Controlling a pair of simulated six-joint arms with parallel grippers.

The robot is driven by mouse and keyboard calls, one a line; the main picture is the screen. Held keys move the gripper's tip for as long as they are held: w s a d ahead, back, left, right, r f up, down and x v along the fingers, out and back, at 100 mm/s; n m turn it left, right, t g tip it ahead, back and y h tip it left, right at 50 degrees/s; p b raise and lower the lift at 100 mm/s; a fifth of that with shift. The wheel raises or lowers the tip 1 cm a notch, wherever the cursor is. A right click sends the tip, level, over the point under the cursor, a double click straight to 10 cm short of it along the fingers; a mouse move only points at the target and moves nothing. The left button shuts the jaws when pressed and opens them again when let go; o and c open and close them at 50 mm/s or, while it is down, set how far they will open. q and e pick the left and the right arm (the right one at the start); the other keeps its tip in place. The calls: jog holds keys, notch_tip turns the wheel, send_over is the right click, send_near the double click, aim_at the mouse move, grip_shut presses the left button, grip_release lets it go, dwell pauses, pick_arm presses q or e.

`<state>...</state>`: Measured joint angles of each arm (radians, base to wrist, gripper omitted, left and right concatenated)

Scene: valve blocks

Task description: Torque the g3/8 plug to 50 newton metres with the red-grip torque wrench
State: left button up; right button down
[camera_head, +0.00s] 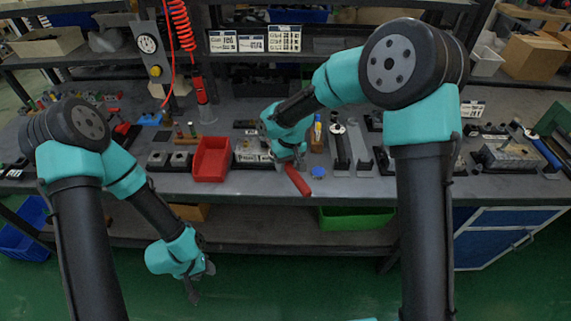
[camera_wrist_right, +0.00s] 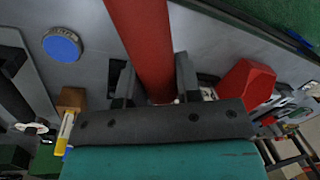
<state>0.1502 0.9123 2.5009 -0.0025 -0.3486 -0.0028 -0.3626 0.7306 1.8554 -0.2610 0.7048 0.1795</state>
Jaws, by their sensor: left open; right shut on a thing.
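The red-grip torque wrench (camera_head: 298,181) lies across the bench's middle, its red end pointing toward the front edge. In the right wrist view its red grip (camera_wrist_right: 143,40) runs up between the fingers. My right gripper (camera_head: 290,162) is shut on this grip; it also shows in the right wrist view (camera_wrist_right: 157,88). The wrench's head is hidden behind the gripper. A metal valve block (camera_head: 250,151) sits just left of my right gripper, partly covered by it. I cannot make out the g3/8 plug. My left gripper (camera_head: 194,290) is open and empty, hanging low in front of the bench.
A red bin (camera_head: 211,160) stands left of the block, and shows in the wrist view (camera_wrist_right: 246,84). A round blue item (camera_head: 318,171) lies right of the wrench. A long dark tool (camera_head: 340,145) lies on a grey tray further right. A green bin (camera_head: 355,217) is below.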

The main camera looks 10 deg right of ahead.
jog(key=shift+a, duration=0.2)
jog(key=shift+s+a+m, duration=0.2)
jog(key=shift+a+m, duration=0.25)
jog(key=shift+a, duration=0.05)
jog(key=shift+s+a+m, duration=0.15)
jog(key=shift+a+m, duration=0.3)
jog(key=shift+a, duration=0.05)
jog(key=shift+a, duration=0.1)
jog(key=shift+s+a+m+t, duration=0.2)
jog(key=shift+a+m+t, duration=0.1)
jog(key=shift+a+m, duration=0.75)
jog(key=shift+a, duration=0.2)
jog(key=shift+a+m, duration=0.75)
jog(key=shift+a, duration=0.35)
jog(key=shift+a, duration=0.2)
